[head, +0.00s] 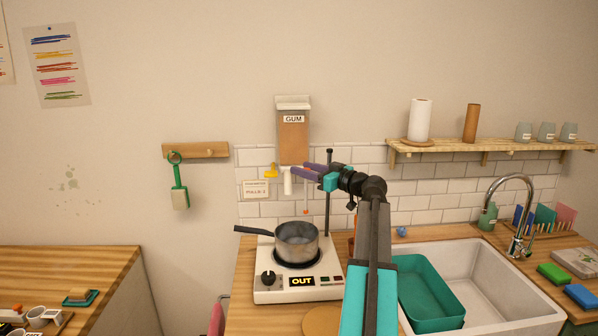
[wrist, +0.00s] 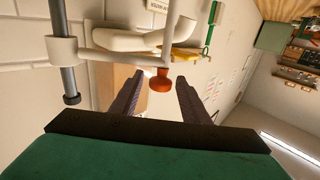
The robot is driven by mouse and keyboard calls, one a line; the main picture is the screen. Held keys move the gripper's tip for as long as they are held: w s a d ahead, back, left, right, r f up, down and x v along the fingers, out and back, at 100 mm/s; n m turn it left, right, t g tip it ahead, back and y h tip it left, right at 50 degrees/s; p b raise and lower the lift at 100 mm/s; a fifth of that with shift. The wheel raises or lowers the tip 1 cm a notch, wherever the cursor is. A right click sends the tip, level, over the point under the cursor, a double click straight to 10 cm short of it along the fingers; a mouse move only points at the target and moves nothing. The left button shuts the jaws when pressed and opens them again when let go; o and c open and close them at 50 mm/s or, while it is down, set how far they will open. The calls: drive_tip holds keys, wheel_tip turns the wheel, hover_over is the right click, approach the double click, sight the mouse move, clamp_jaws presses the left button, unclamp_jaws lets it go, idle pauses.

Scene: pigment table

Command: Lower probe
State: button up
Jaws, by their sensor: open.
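My gripper (head: 308,171) is open in front of the tiled wall, beside the top of the stand's dark rod (head: 328,190). In the wrist view my two purple fingers (wrist: 161,76) stand on either side of an orange-red knob (wrist: 160,82), with a gap visible on both sides. The knob sits on a thin white stem beside the stand's clamp (wrist: 62,50). The pot stands on the hot plate (head: 268,292), whose display reads OUT.
A gum dispenser (head: 294,140) with a white spout and yellow lever (head: 271,171) is close to the left of my gripper. A sink (head: 490,280) with a teal basin (head: 425,295) lies right. A shelf (head: 490,146) runs above the sink.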

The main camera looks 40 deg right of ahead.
drive_tip(key=s+b, duration=0.3)
drive_tip(key=s, duration=0.7)
drive_tip(key=shift+d, duration=0.4)
drive_tip(key=shift+s, duration=0.1)
drive_tip(key=shift+c, duration=0.2)
